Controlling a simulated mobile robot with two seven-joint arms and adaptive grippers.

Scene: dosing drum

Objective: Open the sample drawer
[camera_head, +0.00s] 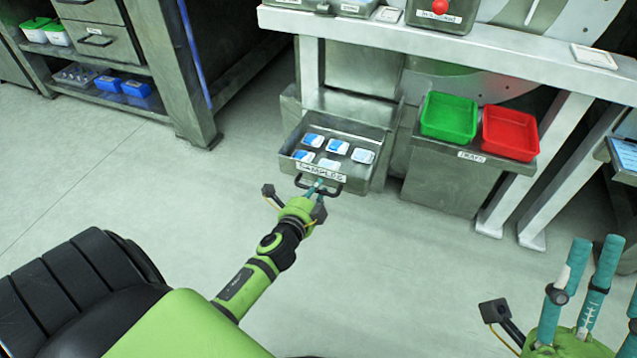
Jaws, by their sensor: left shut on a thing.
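The sample drawer (290,158) is a grey metal tray with a white "SAMPLES" label (321,172). It stands pulled out from under the white-topped bench, and several blue-and-white sample packs (338,147) lie inside it. My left gripper (318,188) is shut on the dark drawer handle (334,188) at the drawer's front, and its fingertips are partly hidden by the gripper's own body. My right gripper (585,295) is at the lower right, away from the drawer, with its teal fingers spread apart and nothing between them.
A green bin (449,118) and a red bin (509,133) stand on a metal stand labelled "TRAYS" (462,180), right of the drawer. White bench legs (560,150) stand further right. A shelf cabinet (165,60) is at the upper left. The floor before the drawer is clear.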

